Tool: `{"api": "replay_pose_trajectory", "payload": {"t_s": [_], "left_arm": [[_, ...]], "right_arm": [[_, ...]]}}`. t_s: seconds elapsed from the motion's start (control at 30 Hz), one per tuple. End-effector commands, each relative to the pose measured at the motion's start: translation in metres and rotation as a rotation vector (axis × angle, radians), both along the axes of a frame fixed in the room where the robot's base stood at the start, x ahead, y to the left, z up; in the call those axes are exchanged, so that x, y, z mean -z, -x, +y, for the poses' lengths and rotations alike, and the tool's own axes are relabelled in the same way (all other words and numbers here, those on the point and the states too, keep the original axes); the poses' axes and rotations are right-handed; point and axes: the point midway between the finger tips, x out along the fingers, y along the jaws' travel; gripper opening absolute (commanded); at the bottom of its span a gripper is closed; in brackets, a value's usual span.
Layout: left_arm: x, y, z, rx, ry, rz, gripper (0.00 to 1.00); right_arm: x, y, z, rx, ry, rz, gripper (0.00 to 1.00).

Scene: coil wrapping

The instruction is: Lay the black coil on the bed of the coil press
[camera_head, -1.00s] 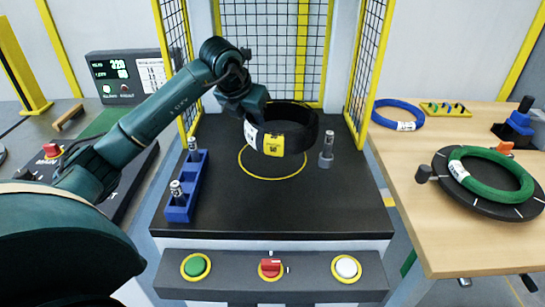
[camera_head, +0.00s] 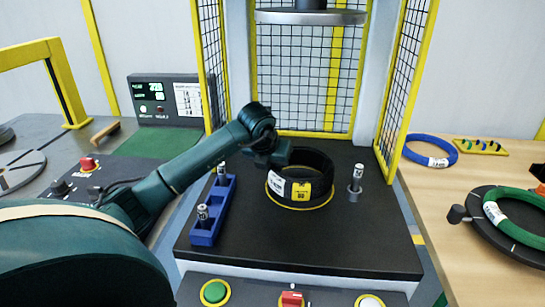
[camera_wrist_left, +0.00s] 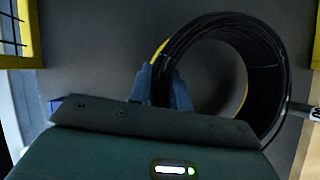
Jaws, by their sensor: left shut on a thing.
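The black coil (camera_head: 318,168), with a yellow label (camera_head: 301,191) and a white tag, is at the yellow ring (camera_head: 318,205) marked on the dark bed (camera_head: 320,245) of the coil press. The ring's front edge shows just below the coil. The coil is on the bed or just above it; I cannot tell which. My left gripper (camera_head: 278,160) is shut on the coil's left rim. In the left wrist view its blue-grey fingers (camera_wrist_left: 168,85) grip the left side of the coil (camera_wrist_left: 268,80). My right gripper is not in view.
A round press plate (camera_head: 310,17) hangs above the bed. A blue holder (camera_head: 212,212) with metal pegs stands left of the coil, a metal post (camera_head: 355,185) right. Yellow-framed mesh guards (camera_head: 402,85) flank the bed. The right table holds a blue coil (camera_head: 432,138) and a green coil (camera_head: 510,208).

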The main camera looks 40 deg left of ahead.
Motion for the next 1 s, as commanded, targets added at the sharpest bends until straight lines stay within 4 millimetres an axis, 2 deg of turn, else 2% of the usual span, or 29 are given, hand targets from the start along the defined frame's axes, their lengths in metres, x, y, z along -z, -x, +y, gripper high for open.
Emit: {"api": "replay_pose_trajectory", "payload": {"t_s": [0.13,0.33,0.37,0.6,0.87,1.0], "left_arm": [[0.012,-0.001,0.0,-0.001,0.003,-0.012,0.0],[0.013,-0.002,0.0,0.0,0.002,-0.011,0.0],[0.018,0.0,0.0,0.001,0.0,0.001,0.21],[0.018,0.0,0.0,0.001,0.0,0.0,0.4],[0.016,0.001,0.0,0.001,-0.001,-0.001,0.41],[0.005,0.006,-0.002,0.001,-0.003,-0.003,0.41]], "right_arm": [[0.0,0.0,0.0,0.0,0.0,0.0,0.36],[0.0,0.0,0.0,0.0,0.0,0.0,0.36],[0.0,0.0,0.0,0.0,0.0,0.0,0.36],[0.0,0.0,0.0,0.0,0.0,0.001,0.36],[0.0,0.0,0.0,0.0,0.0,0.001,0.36],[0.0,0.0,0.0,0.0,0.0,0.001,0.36]]}}
